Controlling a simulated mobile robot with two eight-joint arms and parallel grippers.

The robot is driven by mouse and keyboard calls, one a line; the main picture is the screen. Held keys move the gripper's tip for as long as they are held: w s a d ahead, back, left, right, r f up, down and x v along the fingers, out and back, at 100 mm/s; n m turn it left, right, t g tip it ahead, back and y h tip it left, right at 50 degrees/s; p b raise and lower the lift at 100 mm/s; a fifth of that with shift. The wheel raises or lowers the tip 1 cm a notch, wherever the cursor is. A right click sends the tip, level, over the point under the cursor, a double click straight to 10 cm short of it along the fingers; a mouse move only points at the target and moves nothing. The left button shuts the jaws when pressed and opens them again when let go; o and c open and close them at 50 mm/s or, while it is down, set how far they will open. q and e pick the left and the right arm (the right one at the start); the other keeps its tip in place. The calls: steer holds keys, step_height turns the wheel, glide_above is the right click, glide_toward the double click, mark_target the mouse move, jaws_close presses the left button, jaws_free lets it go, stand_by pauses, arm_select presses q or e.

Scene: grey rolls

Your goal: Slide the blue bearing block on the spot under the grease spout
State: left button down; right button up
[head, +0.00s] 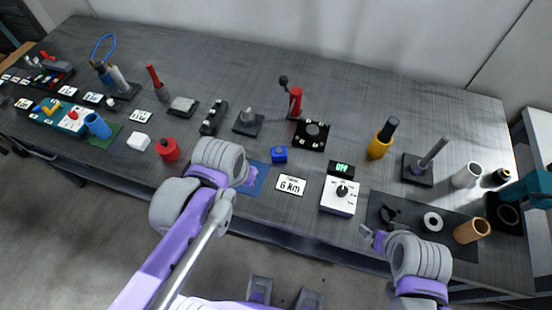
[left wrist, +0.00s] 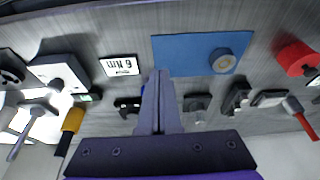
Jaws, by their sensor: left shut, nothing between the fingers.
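The blue bearing block (head: 279,155) stands on the grey bench, in front of a black plate (head: 318,143) with white marks. A red post with a dark top (head: 296,101) rises at that plate's back left edge; I cannot make out its spout. My left gripper (head: 246,178) is shut and empty above the blue mat, left of the block. In the left wrist view its fingers (left wrist: 157,80) hide most of the block; a sliver of blue shows beside them. My right gripper (head: 372,238) is by the dark mat at the front right; its jaws are unclear.
The blue mat (left wrist: 180,50) carries a round ring (left wrist: 222,60). A red weight (head: 168,150) is at the left.

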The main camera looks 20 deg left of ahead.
mark_target(275, 166)
arm_select(q)
steer(key=w+d+g+b, duration=0.1)
steer(key=w+d+g, duration=0.25)
steer(key=w, duration=0.55)
arm_select(e)
steer(key=shift+s+f, duration=0.2)
steer(key=shift+f, duration=0.85)
arm_select(q)
steer(key=f, duration=0.5)
steer(key=f+b, duration=0.1)
steer(key=f, duration=0.4)
steer(key=shift+w+a+f, duration=0.1)
steer(key=shift+w+f, duration=0.1)
arm_select(e)
steer(key=shift+s+f, duration=0.15)
steer(key=shift+f, duration=0.4)
arm_select(q)
steer(key=w, duration=0.3)
steer(key=shift+f, duration=0.2)
arm_select(e)
steer(key=shift+r, duration=0.25)
arm_select(q)
steer(key=shift+w, duration=0.5)
